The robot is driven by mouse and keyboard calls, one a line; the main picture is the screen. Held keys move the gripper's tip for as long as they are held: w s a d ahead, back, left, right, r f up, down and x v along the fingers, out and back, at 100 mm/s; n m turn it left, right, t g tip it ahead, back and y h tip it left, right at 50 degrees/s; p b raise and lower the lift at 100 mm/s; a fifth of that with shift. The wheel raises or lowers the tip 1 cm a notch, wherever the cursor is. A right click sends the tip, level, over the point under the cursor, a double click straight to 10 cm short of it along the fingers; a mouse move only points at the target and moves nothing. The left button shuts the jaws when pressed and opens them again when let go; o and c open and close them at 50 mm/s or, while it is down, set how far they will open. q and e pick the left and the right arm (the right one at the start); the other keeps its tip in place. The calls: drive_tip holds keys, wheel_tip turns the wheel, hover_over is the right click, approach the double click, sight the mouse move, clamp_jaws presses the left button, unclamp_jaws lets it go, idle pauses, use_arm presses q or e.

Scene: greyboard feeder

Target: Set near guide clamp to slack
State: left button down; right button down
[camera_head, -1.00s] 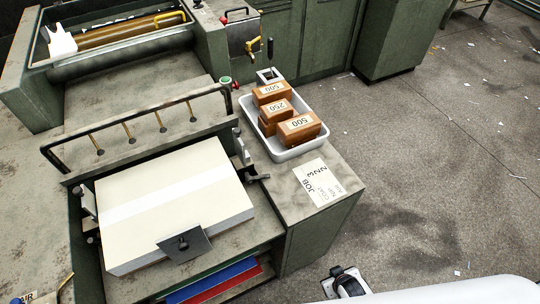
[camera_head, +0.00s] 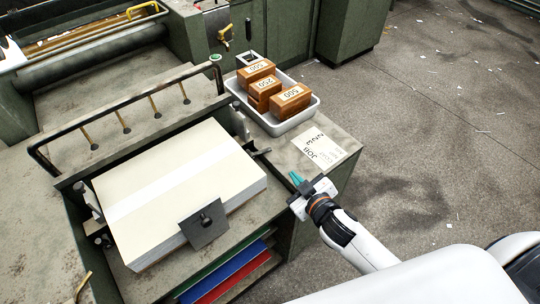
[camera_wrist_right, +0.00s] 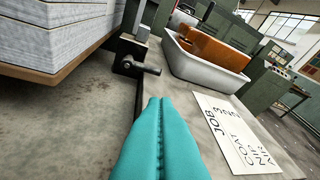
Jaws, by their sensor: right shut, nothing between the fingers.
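A dark guide clamp with a short lever (camera_head: 262,153) sits at the right side of the cream paper stack (camera_head: 180,185). In the right wrist view its dark block and round-ended lever (camera_wrist_right: 137,68) show ahead and slightly left of my fingertips, with the lever lying roughly sideways. My right gripper (camera_head: 296,178) has teal fingers and is over the side table's front part, to the right of and nearer than the clamp. In the right wrist view the fingers (camera_wrist_right: 158,101) are together and empty, apart from the lever. My left gripper is not in view.
A white tray (camera_head: 284,128) with wooden blocks marked with numbers stands behind my right gripper. A job sheet (camera_head: 318,150) lies flat on the table, right of the fingers. A black rail (camera_head: 130,112) runs behind the stack. A dark plate (camera_head: 204,225) rests against the stack's front.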

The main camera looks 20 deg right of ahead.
sight(267, 152)
drive_tip(key=shift+w+a+r+n+t+y, duration=0.1)
drive_tip(key=shift+w+a+n+t+y, duration=0.2)
drive_tip(key=shift+w+a+n+y, duration=0.35)
drive_tip(key=shift+w+n+y, duration=0.35)
drive_tip(key=shift+w+y, duration=0.2)
drive_tip(key=x, duration=0.9)
drive_tip(key=shift+w+a, duration=0.1)
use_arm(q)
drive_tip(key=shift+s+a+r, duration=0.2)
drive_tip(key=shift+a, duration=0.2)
use_arm(e)
drive_tip(key=shift+w+f+m+p, duration=0.15)
drive_tip(key=shift+f+m+p, duration=0.2)
drive_tip(key=shift+m, duration=0.05)
drive_tip(key=shift+d+f, duration=0.15)
drive_tip(key=shift+d, duration=0.15)
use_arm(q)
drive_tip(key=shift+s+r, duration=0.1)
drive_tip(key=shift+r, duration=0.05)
use_arm(e)
drive_tip(key=shift+f, duration=0.15)
drive_tip(key=shift+d+f, duration=0.1)
